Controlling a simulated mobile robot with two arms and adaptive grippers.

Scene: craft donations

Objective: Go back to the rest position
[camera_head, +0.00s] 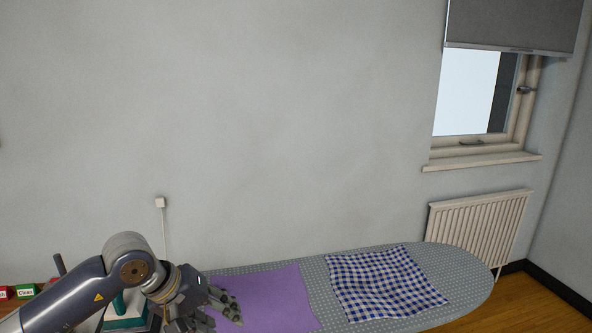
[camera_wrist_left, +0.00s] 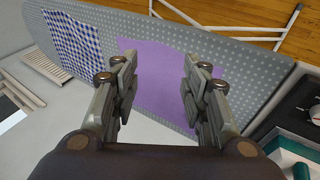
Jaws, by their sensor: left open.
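My left gripper (camera_head: 228,308) comes in from the left over the near left part of the ironing board. In the left wrist view its two fingers (camera_wrist_left: 158,85) are apart with nothing between them. A purple cloth (camera_head: 272,299) lies flat on the board beyond the fingers, and it also shows in the left wrist view (camera_wrist_left: 158,70). The gripper hides part of this cloth in the head view. My right gripper is not in view.
The ironing board (camera_head: 465,275) has a grey dotted cover. A blue and white checked cloth (camera_head: 385,283) lies on its right part. A teal and white iron (camera_head: 125,315) stands partly behind my left arm. Small red and green boxes (camera_head: 25,290) are at far left. A radiator (camera_head: 480,230) is beyond the board.

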